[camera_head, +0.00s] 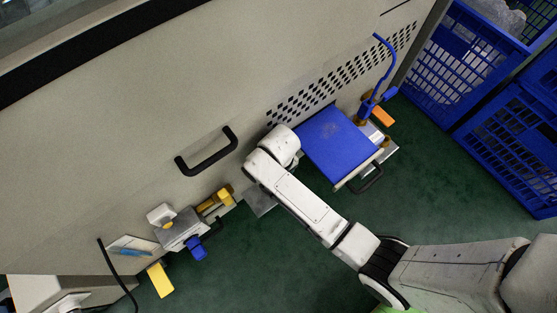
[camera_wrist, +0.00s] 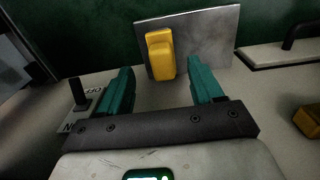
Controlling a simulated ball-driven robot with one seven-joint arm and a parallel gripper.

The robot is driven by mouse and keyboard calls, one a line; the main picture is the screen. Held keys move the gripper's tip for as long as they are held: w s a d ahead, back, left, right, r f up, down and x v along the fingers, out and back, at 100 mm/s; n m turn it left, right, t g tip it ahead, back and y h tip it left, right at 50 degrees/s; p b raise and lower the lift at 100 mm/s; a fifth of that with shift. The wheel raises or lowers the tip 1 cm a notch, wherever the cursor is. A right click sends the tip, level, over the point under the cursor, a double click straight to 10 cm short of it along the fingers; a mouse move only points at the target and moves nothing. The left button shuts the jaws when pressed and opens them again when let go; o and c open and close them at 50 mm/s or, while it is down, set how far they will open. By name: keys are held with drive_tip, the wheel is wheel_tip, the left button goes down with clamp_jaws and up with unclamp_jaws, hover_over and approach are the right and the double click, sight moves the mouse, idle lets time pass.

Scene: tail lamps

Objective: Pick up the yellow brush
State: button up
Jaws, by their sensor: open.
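The yellow brush (camera_wrist: 160,53), a blocky upright yellow piece, shows in the wrist view against a grey metal plate (camera_wrist: 212,38). My gripper (camera_wrist: 160,68) is open, with its teal fingers apart and nothing held between them. The brush appears between the two fingertips in the picture, a little beyond them; no contact shows. In the head view my white arm reaches up to the panel and hides the gripper. I cannot make out this brush there; a grey plate (camera_head: 262,202) shows beside the arm.
The wrist view shows a labelled switch (camera_wrist: 80,97) at left, a black handle (camera_wrist: 299,30) and another yellow block (camera_wrist: 308,121) at right. In the head view, a blue board (camera_head: 338,141) is right of my arm, blue crates (camera_head: 510,130) stand farther right, and green floor (camera_head: 220,275) lies open below.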

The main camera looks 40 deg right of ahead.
wheel_tip(320, 180, down, 4)
drive_tip(key=shift+w+a+f+b, duration=0.1)
drive_tip(key=shift+a+b, duration=0.05)
drive_tip(key=shift+b, duration=1)
drive_tip(key=shift+c, duration=0.4)
drive_tip(key=c, duration=1.1)
drive_tip(key=shift+r+p, duration=0.35)
drive_tip(key=shift+r, duration=0.25)
drive_tip(key=shift+c, duration=0.2)
wheel_tip(320, 180, up, 2)
drive_tip(key=shift+r+p, duration=0.15)
drive_tip(key=shift+p, duration=0.55)
drive_tip(key=s+a+r+p, duration=0.4)
drive_tip(key=s+r+p, duration=0.4)
drive_tip(key=s, duration=0.5)
drive_tip(key=shift+s+a+r, duration=0.15)
drive_tip(key=shift+s+r, duration=0.05)
drive_tip(key=shift+r, duration=0.7)
